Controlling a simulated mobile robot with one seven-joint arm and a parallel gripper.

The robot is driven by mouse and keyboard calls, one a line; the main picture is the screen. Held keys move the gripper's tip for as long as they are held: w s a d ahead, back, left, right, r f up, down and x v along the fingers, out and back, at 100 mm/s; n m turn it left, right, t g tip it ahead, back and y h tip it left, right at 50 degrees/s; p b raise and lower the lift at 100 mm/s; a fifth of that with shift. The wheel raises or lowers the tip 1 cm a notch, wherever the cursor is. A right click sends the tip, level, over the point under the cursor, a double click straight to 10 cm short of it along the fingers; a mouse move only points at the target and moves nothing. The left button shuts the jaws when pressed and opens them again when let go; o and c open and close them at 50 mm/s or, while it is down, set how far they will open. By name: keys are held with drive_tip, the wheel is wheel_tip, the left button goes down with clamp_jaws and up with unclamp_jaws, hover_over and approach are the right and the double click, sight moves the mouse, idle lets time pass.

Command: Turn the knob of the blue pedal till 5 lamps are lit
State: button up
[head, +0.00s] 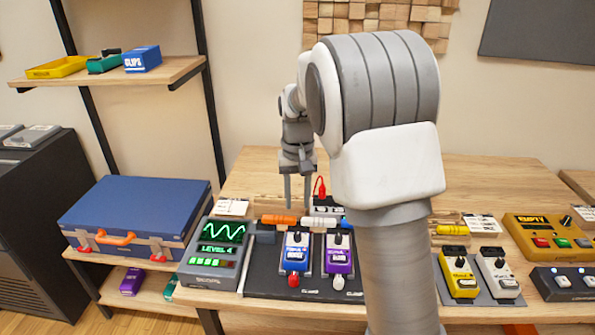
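The blue pedal (295,262) stands on a dark board in front of my arm, left of a purple pedal (338,262). Its dark knob (296,238) is near its top. My gripper (297,200) points down behind the pedals. Its two fingers are apart with nothing visible between them. It appears clear of the knob.
Orange and white cylinders (280,220) lie behind the pedals, near a small box with a red plug (320,188). A blue case (138,215) is at left. Yellow (458,275) and white (497,272) pedals stand at right. Bare wood is at the back.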

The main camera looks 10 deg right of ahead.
wheel_tip(320, 180, up, 7)
drive_tip(key=shift+p, duration=0.45)
drive_tip(key=shift+r, duration=0.1)
drive_tip(key=s+r+t+p, duration=0.2)
drive_tip(key=s+r, duration=0.2)
drive_tip(key=s, duration=1)
drive_tip(key=s+r+n+t+p, duration=0.1)
drive_tip(key=s+r, duration=0.4)
drive_tip(key=s, duration=0.9)
drive_tip(key=t+p, duration=0.1)
drive_tip(key=t, duration=0.1)
drive_tip(key=shift+a+n+t, duration=0.2)
drive_tip(key=shift+n+t, duration=0.1)
drive_tip(key=shift+o, duration=0.4)
